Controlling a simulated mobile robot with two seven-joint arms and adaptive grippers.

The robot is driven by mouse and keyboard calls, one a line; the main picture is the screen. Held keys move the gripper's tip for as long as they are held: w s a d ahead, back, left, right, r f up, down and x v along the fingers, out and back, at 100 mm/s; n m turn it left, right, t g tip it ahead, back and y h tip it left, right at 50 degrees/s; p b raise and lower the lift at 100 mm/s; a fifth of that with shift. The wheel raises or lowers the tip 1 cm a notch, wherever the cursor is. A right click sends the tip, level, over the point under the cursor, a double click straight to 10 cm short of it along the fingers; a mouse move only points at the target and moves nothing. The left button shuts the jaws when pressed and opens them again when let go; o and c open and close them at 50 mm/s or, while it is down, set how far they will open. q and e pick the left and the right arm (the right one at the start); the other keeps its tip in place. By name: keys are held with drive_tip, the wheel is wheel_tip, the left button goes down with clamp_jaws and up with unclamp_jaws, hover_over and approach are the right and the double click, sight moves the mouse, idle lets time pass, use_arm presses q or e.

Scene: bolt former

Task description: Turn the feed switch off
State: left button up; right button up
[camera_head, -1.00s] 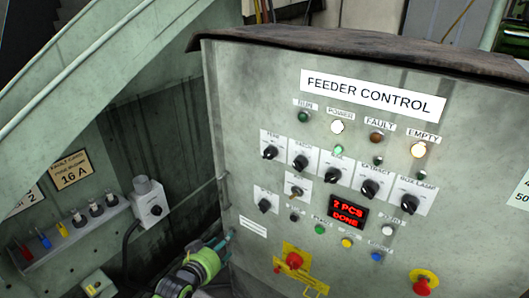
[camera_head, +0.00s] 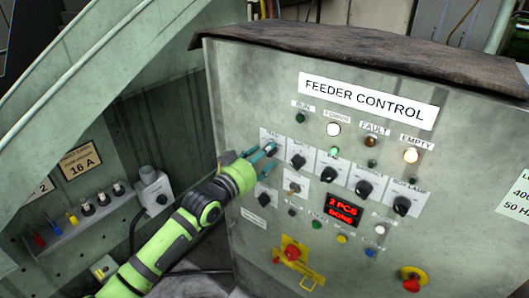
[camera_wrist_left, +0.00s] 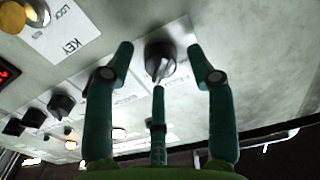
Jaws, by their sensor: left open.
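The feed switch (camera_head: 270,147) is the black rotary knob at the left end of the upper knob row on the grey feeder control panel (camera_head: 240,100). My left gripper (camera_head: 262,160) is at the knob in the head view, partly covering it and its plate. In the left wrist view, the open fingers (camera_wrist_left: 162,75) stand on both sides of the knob (camera_wrist_left: 158,56), with a third finger below it. The knob's light pointer mark faces down in that view. I cannot tell whether any finger touches the knob. My right gripper is out of view.
Other black knobs (camera_head: 298,160) follow to the right, and a key switch (camera_head: 293,188) is below. A red display (camera_head: 343,209) reads "2 PCS DONE". A sloped green guard (camera_head: 120,60) is left.

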use_arm(q)
drive_tip(key=shift+w+d, duration=0.2)
drive_tip(key=shift+w, duration=0.1)
clamp_jaws()
drive_tip(key=shift+n, duration=4.4)
